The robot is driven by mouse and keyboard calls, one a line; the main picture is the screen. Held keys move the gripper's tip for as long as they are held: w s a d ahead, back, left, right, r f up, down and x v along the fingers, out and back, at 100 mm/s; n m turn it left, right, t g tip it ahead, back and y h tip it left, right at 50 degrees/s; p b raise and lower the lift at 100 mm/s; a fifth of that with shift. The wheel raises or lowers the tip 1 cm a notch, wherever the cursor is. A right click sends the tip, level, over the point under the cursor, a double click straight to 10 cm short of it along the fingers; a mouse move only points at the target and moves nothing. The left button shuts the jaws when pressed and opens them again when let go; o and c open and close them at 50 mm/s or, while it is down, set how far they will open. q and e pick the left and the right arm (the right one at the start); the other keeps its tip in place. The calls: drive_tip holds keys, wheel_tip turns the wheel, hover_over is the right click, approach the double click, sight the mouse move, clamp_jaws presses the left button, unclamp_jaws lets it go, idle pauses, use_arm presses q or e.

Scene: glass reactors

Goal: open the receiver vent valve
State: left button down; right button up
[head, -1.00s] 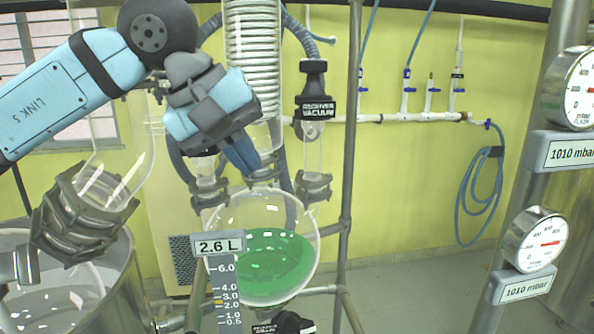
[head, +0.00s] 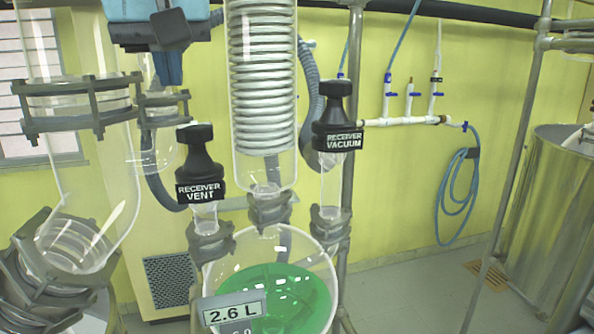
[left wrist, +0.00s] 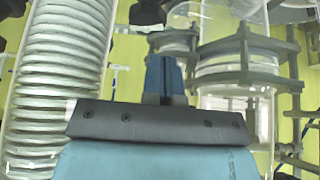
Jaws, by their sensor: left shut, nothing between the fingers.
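The receiver vent valve (head: 201,168) has a black knob above a black collar labelled RECEIVER VENT. It stands upright on a glass neck over the round receiver flask (head: 322,262), which holds green liquid. My left gripper (head: 168,72) hangs at the top edge of the head view, pointing down. Its blue fingers are together and empty, up and left of the vent knob and apart from it in the picture. In the left wrist view the shut fingers (left wrist: 165,75) show in front of glassware; a black part above them is unclear. My right gripper is not in view.
The similar receiver vacuum valve (head: 337,120) stands to the right, beyond the glass coil condenser (head: 262,90). A clamped glass vessel (head: 85,235) is at the left. A metal post (head: 352,80) rises behind the vacuum valve. A 2.6 L sign (head: 232,312) is in front of the flask.

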sight(196, 126)
use_arm(q)
wheel_tip(196, 126, down, 6)
drive_tip(key=b, duration=0.4)
drive_tip(key=shift+r, duration=0.15)
drive_tip(key=shift+f+b, duration=0.45)
drive_tip(key=shift+f, duration=0.15)
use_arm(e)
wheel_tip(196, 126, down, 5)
use_arm(q)
drive_tip(key=shift+d+f, duration=0.1)
drive_tip(key=shift+d+p, duration=0.25)
drive_tip(key=shift+p, duration=0.05)
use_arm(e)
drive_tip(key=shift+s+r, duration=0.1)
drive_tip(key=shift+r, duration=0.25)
use_arm(q)
drive_tip(key=shift+d, duration=0.1)
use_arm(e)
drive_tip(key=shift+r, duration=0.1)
use_arm(q)
drive_tip(key=shift+d+p, duration=0.4)
drive_tip(key=shift+d, duration=0.15)
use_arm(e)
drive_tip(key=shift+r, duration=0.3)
use_arm(q)
drive_tip(key=shift+w+d, duration=0.1)
drive_tip(key=shift+d, duration=0.1)
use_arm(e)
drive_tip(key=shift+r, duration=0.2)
